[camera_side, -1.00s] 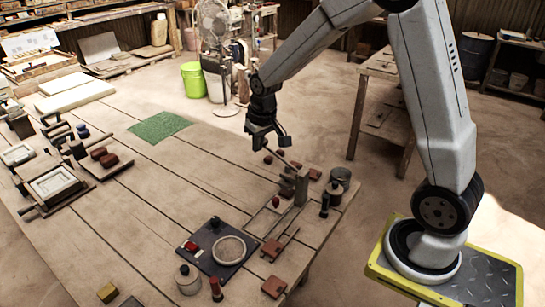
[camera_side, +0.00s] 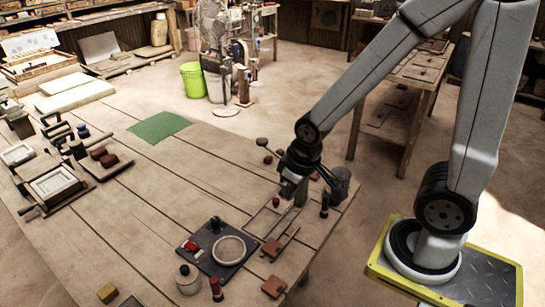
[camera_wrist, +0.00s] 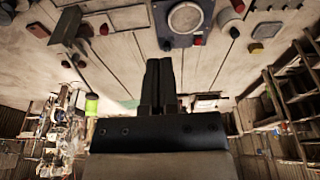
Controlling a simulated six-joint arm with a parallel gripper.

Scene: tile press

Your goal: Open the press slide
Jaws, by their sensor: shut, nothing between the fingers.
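A narrow metal slide with rails (camera_side: 270,222) lies near the right edge of the table, with an upright grey post (camera_side: 301,193) at its far end. I cannot tell for certain that this is the press slide. My gripper (camera_side: 288,186) is low beside the post and partly hides it in the side view; whether they touch is unclear. In the wrist view the two dark fingers (camera_wrist: 160,68) are together with nothing between them. A grey-brown block, likely the post (camera_wrist: 67,24), shows there at the upper left, apart from the fingers.
A dark blue plate with a round disc (camera_side: 212,258) lies left of the slide. A dark cup (camera_side: 340,180) and a small black-topped bottle (camera_side: 324,206) stand close on the right. A framed wooden device (camera_side: 55,186) is far left. The middle boards are clear.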

